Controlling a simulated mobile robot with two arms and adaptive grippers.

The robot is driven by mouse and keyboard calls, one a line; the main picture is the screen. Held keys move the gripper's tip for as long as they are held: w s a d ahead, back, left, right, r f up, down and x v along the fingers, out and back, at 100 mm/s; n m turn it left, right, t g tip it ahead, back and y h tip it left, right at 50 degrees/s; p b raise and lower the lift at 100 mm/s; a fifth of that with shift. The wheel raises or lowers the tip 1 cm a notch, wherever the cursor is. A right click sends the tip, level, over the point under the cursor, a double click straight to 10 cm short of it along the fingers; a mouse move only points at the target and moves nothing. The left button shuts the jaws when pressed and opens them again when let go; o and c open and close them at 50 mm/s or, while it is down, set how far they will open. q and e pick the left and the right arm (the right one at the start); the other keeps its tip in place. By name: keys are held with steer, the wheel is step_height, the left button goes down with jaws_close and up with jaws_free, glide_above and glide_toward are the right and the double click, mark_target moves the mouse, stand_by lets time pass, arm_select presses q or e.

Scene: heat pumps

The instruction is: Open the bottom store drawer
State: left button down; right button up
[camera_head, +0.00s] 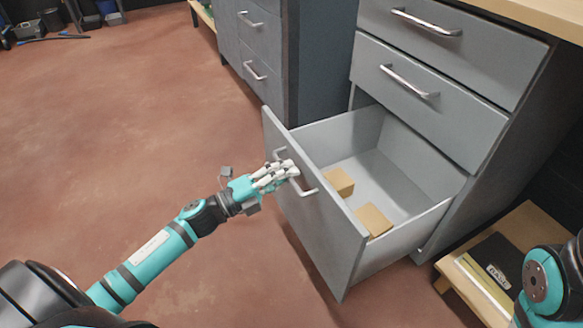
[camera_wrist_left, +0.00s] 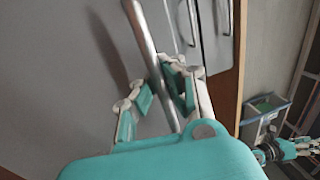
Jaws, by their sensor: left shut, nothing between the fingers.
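The bottom drawer (camera_head: 335,245) of the grey cabinet is pulled well out, with its inside visible. Its metal bar handle (camera_head: 309,191) is on the front panel. My left gripper (camera_head: 291,170) is at this handle, its white fingers over part of the bar.
Two small cardboard boxes (camera_head: 340,182) (camera_head: 374,220) lie in the drawer. Two shut drawers (camera_head: 428,95) are above it. Another grey cabinet (camera_head: 262,45) stands behind. A low wooden stand (camera_head: 535,222) with a dark case (camera_head: 497,262) is at the right.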

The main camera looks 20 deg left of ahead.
arm_select(q)
steer(key=c, duration=2)
jaws_free()
steer(key=shift+s+f, duration=0.1)
steer(key=o, duration=0.6)
steer(key=v, duration=1.2)
